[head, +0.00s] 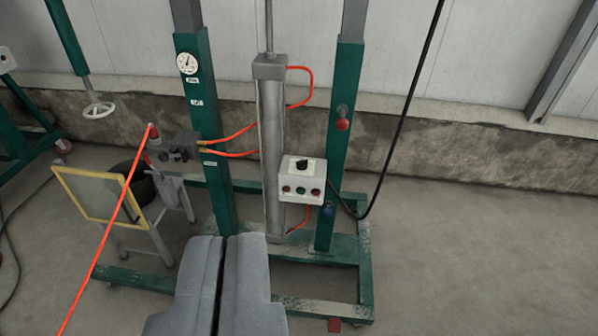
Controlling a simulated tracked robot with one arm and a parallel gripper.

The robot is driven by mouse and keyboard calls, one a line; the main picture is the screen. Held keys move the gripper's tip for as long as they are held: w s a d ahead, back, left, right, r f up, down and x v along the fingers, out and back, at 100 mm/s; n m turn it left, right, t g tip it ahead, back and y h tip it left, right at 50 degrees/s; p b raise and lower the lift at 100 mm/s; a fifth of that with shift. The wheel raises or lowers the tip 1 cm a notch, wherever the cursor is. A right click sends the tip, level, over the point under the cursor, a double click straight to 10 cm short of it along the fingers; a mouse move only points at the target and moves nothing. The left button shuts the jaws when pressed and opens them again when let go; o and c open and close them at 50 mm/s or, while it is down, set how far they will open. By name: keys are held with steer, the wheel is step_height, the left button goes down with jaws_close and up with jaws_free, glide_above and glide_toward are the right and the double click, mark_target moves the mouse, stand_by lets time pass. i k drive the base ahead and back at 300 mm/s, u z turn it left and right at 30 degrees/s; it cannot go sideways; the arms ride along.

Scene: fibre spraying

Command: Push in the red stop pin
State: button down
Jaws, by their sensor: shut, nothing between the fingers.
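A red knob (342,124), which looks like the stop pin, sits on the right green post (337,150), with a grey part just above it. How far it stands out from the post cannot be told. My gripper (227,240) reaches in from the bottom, its two grey fingers shut together with nothing between them. It points at the lower part of the green frame, below and left of the red knob, and is apart from it.
A grey cylinder (271,150) with orange hoses stands between the posts. A white control box (302,180) with buttons hangs beside it. A blue knob (327,210) sits lower on the right post. A yellow-framed panel (88,172) stands left. The right floor is clear.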

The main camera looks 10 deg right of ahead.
mark_target(342, 122)
steer(key=z, duration=0.2)
steer(key=i, duration=1.15)
steer(key=u, duration=0.25)
